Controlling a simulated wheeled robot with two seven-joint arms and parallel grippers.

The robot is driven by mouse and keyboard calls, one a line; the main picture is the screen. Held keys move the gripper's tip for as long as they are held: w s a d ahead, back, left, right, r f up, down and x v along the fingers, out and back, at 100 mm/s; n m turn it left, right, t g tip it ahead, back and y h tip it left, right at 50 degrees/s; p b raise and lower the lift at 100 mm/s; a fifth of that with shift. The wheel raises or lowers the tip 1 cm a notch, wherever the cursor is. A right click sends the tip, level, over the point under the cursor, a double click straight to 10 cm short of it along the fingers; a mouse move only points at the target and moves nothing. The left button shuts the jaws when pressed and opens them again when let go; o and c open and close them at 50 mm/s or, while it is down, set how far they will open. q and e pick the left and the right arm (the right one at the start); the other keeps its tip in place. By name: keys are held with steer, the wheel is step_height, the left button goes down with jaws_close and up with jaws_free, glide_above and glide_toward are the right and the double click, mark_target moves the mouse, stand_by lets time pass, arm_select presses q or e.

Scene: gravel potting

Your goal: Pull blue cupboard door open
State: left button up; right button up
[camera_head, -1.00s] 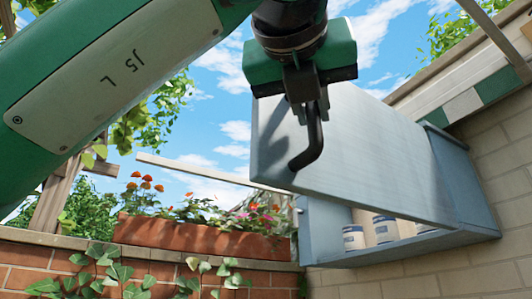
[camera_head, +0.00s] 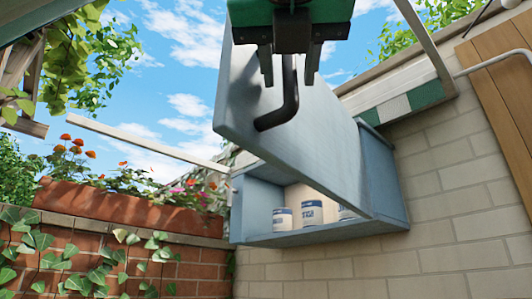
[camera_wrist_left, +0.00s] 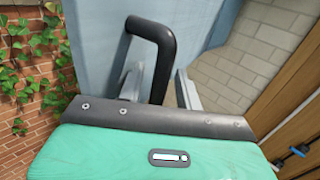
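The blue cupboard door (camera_head: 300,140) stands swung open in the head view, its panel reaching out from the blue cupboard (camera_head: 385,180) on the brick wall. Its dark bent handle (camera_head: 288,105) is on the panel's outer face, and also shows in the left wrist view (camera_wrist_left: 160,35). My left gripper (camera_head: 290,75) is open, with a finger on each side of the handle's end and gaps between. In the left wrist view its spread fingers (camera_wrist_left: 160,90) straddle the handle's leg. My right gripper is not in view.
Several white cans (camera_head: 311,213) stand on the cupboard's shelf. A wooden panel (camera_head: 500,95) is at the right on the pale brick wall (camera_head: 450,190).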

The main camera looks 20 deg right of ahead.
arm_select(q)
steer(key=shift+s+a+f, duration=0.1)
steer(key=shift+s, duration=0.1)
steer(key=b+v, duration=0.4)
steer(key=v, duration=0.9)
stand_by(0.3)
